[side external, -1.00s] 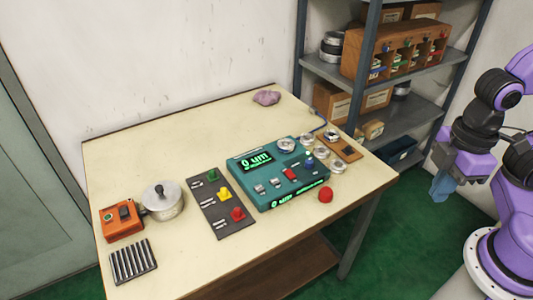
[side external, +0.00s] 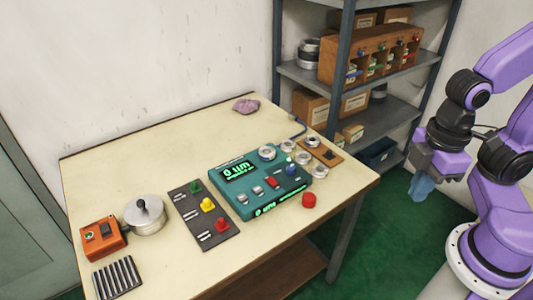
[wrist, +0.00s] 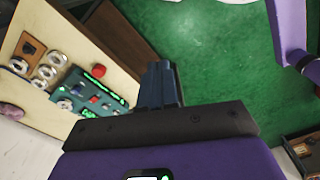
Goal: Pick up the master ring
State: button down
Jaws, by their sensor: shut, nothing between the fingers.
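Several silver metal rings stand at the right end of the teal gauge box (side external: 235,204) in the side external view. One ring (side external: 267,153) lies on top of the box. Others, such as this ring (side external: 303,157) and this ring (side external: 319,171), lie on the table beside it, and one ring (side external: 312,141) is by the wooden block. I cannot tell which is the master ring. My gripper (side external: 422,190) hangs beyond the table's right edge, apart from all rings. Its fingers (wrist: 160,84) are shut and empty, pointing over the green floor in the wrist view.
A wooden block (side external: 328,153) and red button (side external: 309,200) are near the rings. A dark panel with coloured knobs (side external: 194,229), a lidded metal pot (side external: 150,222), an orange box (side external: 103,238) and a ribbed block (side external: 118,277) stand left. Shelving (side external: 398,73) is behind. The table's back left is clear.

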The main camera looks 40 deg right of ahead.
jog(key=shift+c, duration=0.8)
grip_release()
